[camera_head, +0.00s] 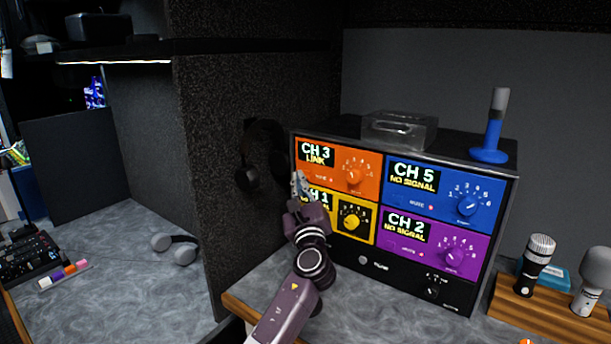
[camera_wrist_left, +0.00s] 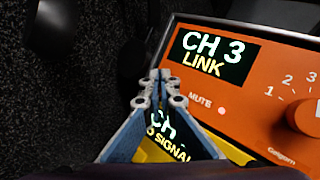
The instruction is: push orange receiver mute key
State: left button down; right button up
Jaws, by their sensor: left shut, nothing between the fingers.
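The orange receiver (camera_head: 337,166) is the upper left module of a black rack, its display reading CH 3 LINK. In the left wrist view its MUTE key (camera_wrist_left: 221,110) is a small round key right of the word MUTE, showing reddish-white. My left gripper (camera_head: 299,182) is shut and empty in front of the rack's left edge, near the orange module's lower left corner. In the left wrist view its fingertips (camera_wrist_left: 160,75) sit left of the orange panel, left of and above the key. I cannot tell whether they touch the panel. My right gripper is not in view.
A yellow module (camera_head: 352,220) sits below the orange one, partly hidden by my gripper. Blue (camera_head: 440,190) and purple (camera_head: 435,236) modules are to the right. Headphones (camera_head: 262,150) hang on the dark partition at left. A wooden stand (camera_head: 545,318) holds microphones at right.

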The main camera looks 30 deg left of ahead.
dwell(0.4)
pick_arm(q)
jog(key=shift+w, duration=0.2)
jog(key=shift+w, duration=0.4)
dwell(0.3)
jog(key=shift+s, duration=0.6)
